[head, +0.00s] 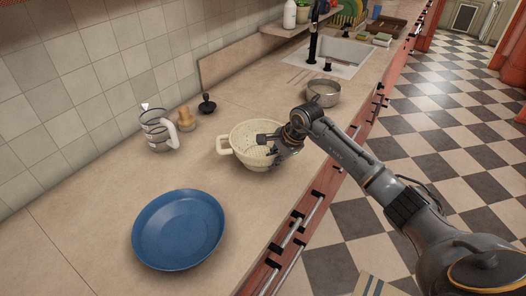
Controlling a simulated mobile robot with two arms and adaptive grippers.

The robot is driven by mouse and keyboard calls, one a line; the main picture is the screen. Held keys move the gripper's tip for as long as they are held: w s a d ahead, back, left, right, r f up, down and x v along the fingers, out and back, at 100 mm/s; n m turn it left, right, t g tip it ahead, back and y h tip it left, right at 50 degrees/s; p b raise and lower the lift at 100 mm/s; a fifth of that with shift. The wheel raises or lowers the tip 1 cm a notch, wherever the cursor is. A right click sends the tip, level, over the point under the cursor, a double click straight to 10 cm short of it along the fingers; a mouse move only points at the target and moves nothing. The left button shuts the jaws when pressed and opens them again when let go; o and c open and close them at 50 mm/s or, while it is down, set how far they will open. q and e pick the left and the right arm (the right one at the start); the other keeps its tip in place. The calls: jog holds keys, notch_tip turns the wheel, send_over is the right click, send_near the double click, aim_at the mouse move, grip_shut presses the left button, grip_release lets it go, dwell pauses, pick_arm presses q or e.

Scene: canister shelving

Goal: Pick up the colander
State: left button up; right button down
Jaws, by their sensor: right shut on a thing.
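The colander (246,137) is a cream, perforated bowl with a loop handle on its left side. It sits in the middle of the counter in the head view, or very close above it; I cannot tell which. My right gripper (273,146) is at the right side of the colander, shut on its rim. The fingers hide part of that rim. My left gripper is not in view.
A blue plate (178,230) lies nearer on the counter (95,214). A glass jug (157,130), a wooden item (186,118) and a black stamp-like item (207,104) stand behind left. A metal pot (323,93) and the sink (345,55) are farther back.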

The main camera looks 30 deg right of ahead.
jog(key=shift+r, duration=0.15)
jog(key=shift+r+b, duration=0.25)
jog(key=shift+b, duration=0.1)
notch_tip(320, 180, up, 2)
jog(key=shift+w+d+b, duration=0.1)
jog(key=shift+b, duration=0.75)
jog(key=s+d+r+b, duration=0.5)
jog(key=s+r, duration=0.5)
jog(key=s, duration=0.2)
jog(key=shift+s+d+r, duration=0.15)
jog(key=shift+s+d, duration=0.05)
jog(key=shift+d, duration=0.7)
